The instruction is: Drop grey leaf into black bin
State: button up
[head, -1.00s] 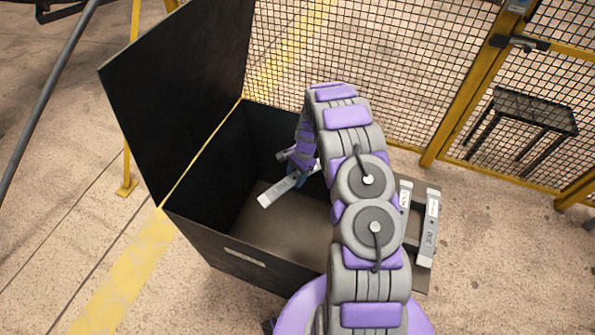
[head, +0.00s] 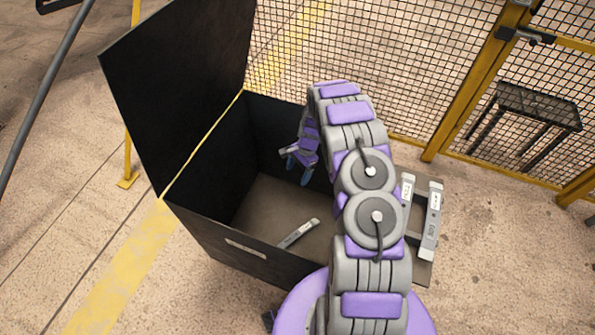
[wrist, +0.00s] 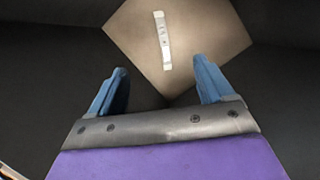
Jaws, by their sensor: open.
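The grey leaf (head: 298,233) lies on the floor of the black bin (head: 200,226), near its front wall in the head view. In the wrist view the leaf (wrist: 162,41) lies on the brown bin floor, beyond my fingertips and apart from them. My gripper (head: 299,168) is inside the bin opening, above the floor, pointing down. Its two blue fingers (wrist: 163,80) are spread apart with nothing between them. The bin's lid (head: 180,85) stands open at the left. My arm hides the bin's right part.
More grey leaves (head: 432,222) lie on a dark rack (head: 418,262) right of the bin, partly behind my arm. A wire mesh fence (head: 400,70) with yellow posts stands behind. A dark stool (head: 537,103) is beyond it. Bare floor (head: 500,270) is at the right.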

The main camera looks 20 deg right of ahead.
jog(key=p+v, duration=0.3)
jog(key=v, duration=1.4)
jog(key=shift+d, duration=0.3)
jog(key=shift+w, duration=0.1)
